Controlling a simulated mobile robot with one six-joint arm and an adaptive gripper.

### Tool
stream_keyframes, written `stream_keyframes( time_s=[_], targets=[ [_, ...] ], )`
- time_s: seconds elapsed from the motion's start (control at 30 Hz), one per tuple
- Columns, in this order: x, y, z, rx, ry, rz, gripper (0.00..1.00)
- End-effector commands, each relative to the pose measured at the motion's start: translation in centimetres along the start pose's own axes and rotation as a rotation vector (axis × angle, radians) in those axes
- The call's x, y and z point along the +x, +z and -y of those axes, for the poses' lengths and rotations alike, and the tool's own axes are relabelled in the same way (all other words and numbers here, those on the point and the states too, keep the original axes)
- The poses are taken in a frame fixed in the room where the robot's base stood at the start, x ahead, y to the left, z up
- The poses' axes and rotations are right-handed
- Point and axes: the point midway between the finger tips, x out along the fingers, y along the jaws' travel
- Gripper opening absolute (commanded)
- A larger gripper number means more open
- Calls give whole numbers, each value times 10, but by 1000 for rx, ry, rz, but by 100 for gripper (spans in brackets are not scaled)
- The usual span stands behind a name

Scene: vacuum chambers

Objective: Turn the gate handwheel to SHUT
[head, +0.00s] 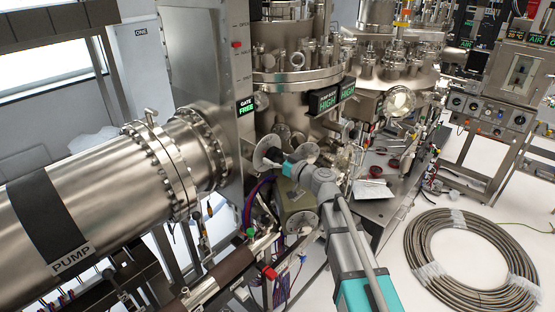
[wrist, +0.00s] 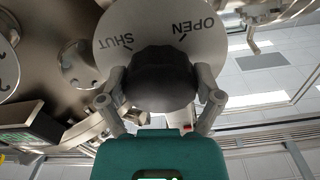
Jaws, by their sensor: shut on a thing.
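The gate handwheel is a dark lobed knob (wrist: 160,68) in front of a pale round plate (wrist: 150,25) marked SHUT at left and OPEN at right in the wrist view. My gripper (wrist: 163,92) has one finger on each side of the knob and is shut on it. In the head view the round plate (head: 268,152) stands out beside the gate housing (head: 205,75), with my gripper (head: 288,166) against its front; the knob is mostly hidden there. A red marker (head: 237,44) sits on the housing's upper scale, below the OPEN label. A small sign (head: 246,105) reads GATE FREE.
A large steel pipe marked PUMP (head: 90,215) fills the left. A steel chamber (head: 298,85) with HIGH displays (head: 330,98) stands behind my gripper. Cables and hoses hang below. A coiled hose (head: 470,262) lies on the floor at right.

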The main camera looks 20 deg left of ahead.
Motion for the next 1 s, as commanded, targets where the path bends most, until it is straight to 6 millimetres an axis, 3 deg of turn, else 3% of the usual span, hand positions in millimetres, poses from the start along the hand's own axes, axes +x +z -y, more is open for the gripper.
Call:
stream_keyframes(
  time_s=[0.63, 1.0],
  targets=[
    [3, -1, 4, 405, -9, 0, 36],
    [2, 0, 4, 502, -9, 0, 36]
  ],
)
